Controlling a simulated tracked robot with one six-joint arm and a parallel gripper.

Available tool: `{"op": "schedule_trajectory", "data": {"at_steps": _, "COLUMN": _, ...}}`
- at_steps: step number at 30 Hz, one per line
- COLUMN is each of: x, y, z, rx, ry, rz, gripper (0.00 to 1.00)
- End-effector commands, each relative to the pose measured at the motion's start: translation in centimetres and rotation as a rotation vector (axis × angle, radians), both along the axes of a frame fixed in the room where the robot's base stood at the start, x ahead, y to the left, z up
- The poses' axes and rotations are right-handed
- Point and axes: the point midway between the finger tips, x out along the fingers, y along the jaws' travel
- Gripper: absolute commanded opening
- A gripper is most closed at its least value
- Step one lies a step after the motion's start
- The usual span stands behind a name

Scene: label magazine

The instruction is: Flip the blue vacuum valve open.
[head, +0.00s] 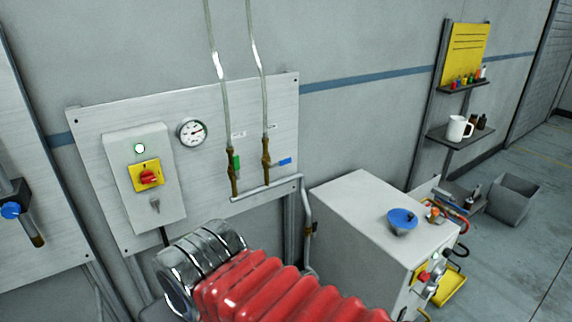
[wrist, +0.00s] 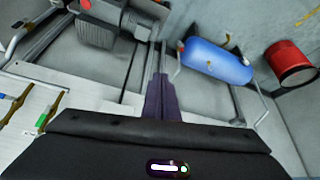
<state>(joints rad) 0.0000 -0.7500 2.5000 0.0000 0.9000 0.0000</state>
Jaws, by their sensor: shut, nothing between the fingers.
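The blue valve handle (head: 285,161) sits on the right brass valve (head: 266,152) of the wall panel (head: 95,120) in the head view. The handle points right, crosswise to its upright pipe. The green handle (head: 236,165) on the left valve lies along its pipe. In the wrist view my gripper (wrist: 160,80) is shut and empty, its dark fingers together and apart from the valves. The green handle (wrist: 42,121) shows at the left edge there, with a small bit of blue (wrist: 3,96) beyond it, probably the blue handle. My gripper's fingers are not visible in the head view.
A gauge (head: 192,131) and switch box (head: 145,178) are left of the valves. A white cabinet (head: 365,220) with a blue dish (head: 402,221) stands below right. In the wrist view are a blue tank (wrist: 215,60), a grey motor (wrist: 97,30) and a red bucket (wrist: 288,63).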

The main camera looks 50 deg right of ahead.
Motion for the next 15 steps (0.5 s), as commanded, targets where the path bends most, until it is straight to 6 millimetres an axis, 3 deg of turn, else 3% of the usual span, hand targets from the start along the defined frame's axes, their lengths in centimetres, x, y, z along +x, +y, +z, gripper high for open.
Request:
{"op": "schedule_trajectory", "data": {"at_steps": 8, "x": 0.0, "y": -0.7, "z": -0.1, "rx": 0.0, "ry": 0.004, "rz": -0.027, "gripper": 0.0}}
{"op": "schedule_trajectory", "data": {"at_steps": 15, "x": 0.3, "y": -3.7, "z": -2.3, "rx": 0.005, "ry": 0.084, "rz": -0.129, "gripper": 0.0}}
